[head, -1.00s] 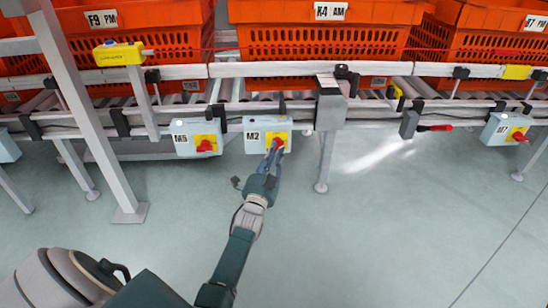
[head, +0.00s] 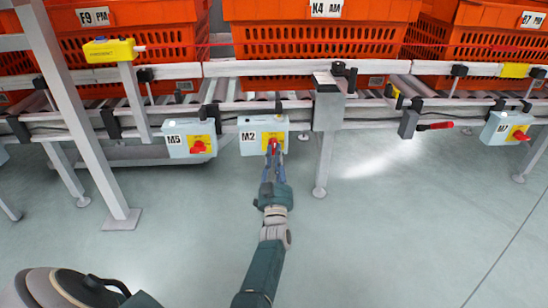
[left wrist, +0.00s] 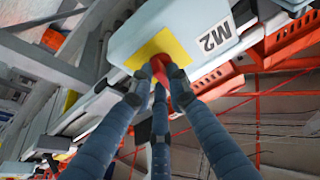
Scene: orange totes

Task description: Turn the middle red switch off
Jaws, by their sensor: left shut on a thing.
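The middle red switch (head: 272,143) sits on a yellow plate on the pale blue box marked M2 (head: 249,150), below the conveyor rail. My left gripper (head: 273,156) reaches up to it from below, shut on the red handle. In the left wrist view, the blue-grey fingers (left wrist: 165,85) close around the red handle (left wrist: 159,66) in front of the yellow plate (left wrist: 148,48). The fingers hide part of the handle, so its exact angle is hard to tell. My right gripper is out of view.
The M5 box (head: 176,152) with its red switch is close on the left; the M7 box (head: 493,130) is far right. Orange totes (head: 320,35) stand on the conveyor above. A grey leg (head: 321,165) stands just right of my gripper. The floor below is open.

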